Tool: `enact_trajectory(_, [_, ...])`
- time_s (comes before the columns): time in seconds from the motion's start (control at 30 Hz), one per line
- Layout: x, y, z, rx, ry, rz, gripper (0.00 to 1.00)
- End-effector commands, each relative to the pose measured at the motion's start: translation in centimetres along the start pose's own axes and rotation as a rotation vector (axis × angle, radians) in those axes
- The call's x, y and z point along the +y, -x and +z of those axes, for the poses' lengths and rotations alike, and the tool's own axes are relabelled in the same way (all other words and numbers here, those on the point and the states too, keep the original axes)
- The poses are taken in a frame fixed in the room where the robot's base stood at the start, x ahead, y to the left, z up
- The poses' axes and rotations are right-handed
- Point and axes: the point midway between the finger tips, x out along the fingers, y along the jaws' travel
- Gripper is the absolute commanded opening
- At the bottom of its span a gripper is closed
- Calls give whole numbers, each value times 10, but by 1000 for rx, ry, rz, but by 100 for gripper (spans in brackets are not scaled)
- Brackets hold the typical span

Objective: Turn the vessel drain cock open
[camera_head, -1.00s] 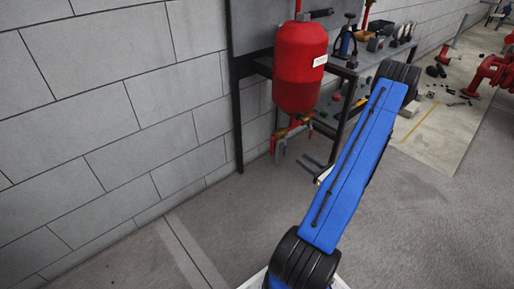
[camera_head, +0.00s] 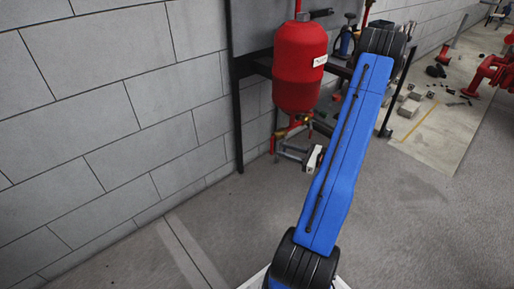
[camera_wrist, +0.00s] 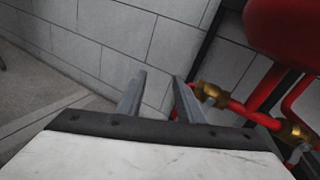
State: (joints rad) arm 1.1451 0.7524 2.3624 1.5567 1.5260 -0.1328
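The red vessel (camera_head: 299,68) hangs by the wall in the head view. Below it are red pipework and brass fittings (camera_head: 294,124). In the wrist view the vessel's lower part (camera_wrist: 290,32) shows at top right. One brass fitting (camera_wrist: 211,95) sits on a red pipe just right of my right finger, and a second brass fitting (camera_wrist: 296,133) is farther right. I cannot tell for sure which is the drain cock. My gripper (camera_head: 280,150) is just below the pipework, and its fingers (camera_wrist: 159,76) are apart with nothing between them.
The block wall (camera_wrist: 110,40) stands behind the fingers. A dark stand (camera_head: 237,120) rises left of the vessel. My arm hides much of the bench behind. Loose blocks (camera_head: 409,108) lie on the floor at right. The floor (camera_head: 420,210) at front right is clear.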

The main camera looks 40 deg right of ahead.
Motion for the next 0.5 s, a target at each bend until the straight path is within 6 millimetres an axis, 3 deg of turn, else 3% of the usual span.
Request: enact_trajectory(0.5, [48,-40,57,21,125,234,34])
